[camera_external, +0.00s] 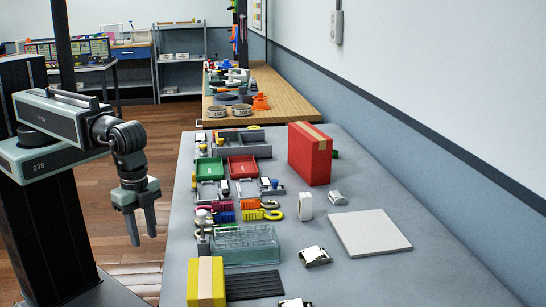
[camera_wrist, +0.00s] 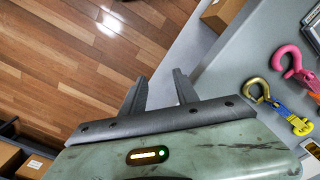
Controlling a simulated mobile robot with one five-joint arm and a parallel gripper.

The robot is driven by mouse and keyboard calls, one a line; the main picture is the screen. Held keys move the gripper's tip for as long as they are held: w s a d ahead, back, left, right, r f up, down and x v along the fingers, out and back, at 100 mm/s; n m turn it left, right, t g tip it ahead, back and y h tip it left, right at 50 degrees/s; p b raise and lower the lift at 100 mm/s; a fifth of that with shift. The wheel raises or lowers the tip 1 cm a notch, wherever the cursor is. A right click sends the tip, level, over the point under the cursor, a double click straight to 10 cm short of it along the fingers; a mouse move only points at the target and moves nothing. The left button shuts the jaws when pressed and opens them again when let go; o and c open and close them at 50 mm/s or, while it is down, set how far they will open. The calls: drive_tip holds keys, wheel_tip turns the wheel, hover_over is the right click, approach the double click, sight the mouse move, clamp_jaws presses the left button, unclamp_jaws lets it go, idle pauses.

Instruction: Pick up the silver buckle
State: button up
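Several silver metal pieces that look like buckles lie on the grey table. One silver buckle (camera_external: 314,256) is right of the clear rack, another silver piece (camera_external: 294,303) is at the bottom edge, partly cut off, and a smaller one (camera_external: 336,198) is beside the white board. I cannot tell which is the task's buckle. My gripper (camera_external: 142,234) hangs over the floor left of the table, well apart from them. In the wrist view my gripper (camera_wrist: 160,78) has its two fingers apart with nothing between them. No silver buckle is clear there.
The table (camera_external: 381,281) holds a red box (camera_external: 310,154), a white board (camera_external: 370,233), a clear rack (camera_external: 245,245) and a yellow box (camera_external: 206,283). Coloured trays and hooks crowd its left side. In the wrist view a gold hook (camera_wrist: 258,92) and a pink hook (camera_wrist: 289,58) lie at right.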

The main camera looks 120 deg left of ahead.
drive_tip(key=o, duration=0.7)
